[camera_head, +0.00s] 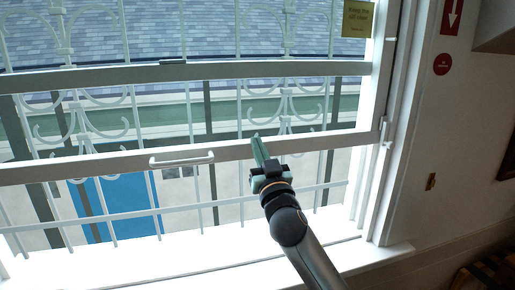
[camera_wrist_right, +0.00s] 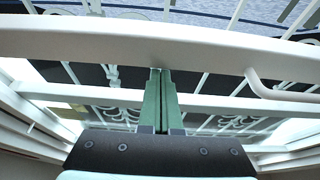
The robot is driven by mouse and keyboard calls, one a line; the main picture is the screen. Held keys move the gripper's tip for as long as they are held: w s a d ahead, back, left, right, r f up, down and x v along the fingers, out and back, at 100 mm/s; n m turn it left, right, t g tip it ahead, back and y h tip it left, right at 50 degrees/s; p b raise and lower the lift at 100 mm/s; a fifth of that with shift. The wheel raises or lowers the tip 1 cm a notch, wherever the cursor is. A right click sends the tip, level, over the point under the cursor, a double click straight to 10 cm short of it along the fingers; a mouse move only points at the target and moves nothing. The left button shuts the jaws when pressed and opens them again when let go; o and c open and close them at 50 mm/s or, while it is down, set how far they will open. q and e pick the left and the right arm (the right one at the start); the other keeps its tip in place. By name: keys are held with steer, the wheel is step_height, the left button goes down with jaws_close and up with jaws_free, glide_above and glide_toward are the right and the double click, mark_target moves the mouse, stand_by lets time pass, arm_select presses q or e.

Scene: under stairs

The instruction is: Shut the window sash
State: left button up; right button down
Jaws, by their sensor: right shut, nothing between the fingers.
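The window sash (camera_head: 110,160) is white-framed and stands raised, with an open gap between its bottom rail and the sill. A white bar handle (camera_head: 182,160) is fixed on that rail; it also shows at the right of the right wrist view (camera_wrist_right: 285,93). My right gripper (camera_head: 255,138) is shut and empty, its green fingers pointing up at the bottom rail, right of the handle. In the right wrist view the fingertips (camera_wrist_right: 160,72) reach the edge of the rail (camera_wrist_right: 120,42); whether they touch it I cannot tell. My left gripper is not in view.
White security bars (camera_head: 190,110) stand outside the glass. The bright sill (camera_head: 200,262) runs below the gap. A latch (camera_head: 386,132) sits on the right jamb. A yellow note (camera_head: 357,19) and red signs (camera_head: 443,64) are at the upper right.

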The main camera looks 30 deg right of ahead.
arm_select(q)
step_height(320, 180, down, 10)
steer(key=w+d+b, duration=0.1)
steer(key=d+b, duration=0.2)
steer(key=b, duration=1.1)
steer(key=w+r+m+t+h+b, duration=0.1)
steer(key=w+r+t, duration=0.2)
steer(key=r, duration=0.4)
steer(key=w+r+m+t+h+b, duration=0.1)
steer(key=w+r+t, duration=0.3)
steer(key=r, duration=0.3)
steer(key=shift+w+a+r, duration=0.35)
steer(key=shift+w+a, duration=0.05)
arm_select(e)
step_height(320, 180, down, 24)
steer(key=shift+g, duration=0.3)
steer(key=shift+w+r, duration=0.1)
steer(key=shift+r, duration=0.05)
step_height(320, 180, up, 5)
steer(key=p, duration=0.5)
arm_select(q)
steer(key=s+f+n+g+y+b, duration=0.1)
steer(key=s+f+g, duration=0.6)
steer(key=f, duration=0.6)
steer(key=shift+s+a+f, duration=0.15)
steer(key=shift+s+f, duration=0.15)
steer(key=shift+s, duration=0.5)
arm_select(e)
steer(key=v, duration=1)
steer(key=shift+f, duration=0.25)
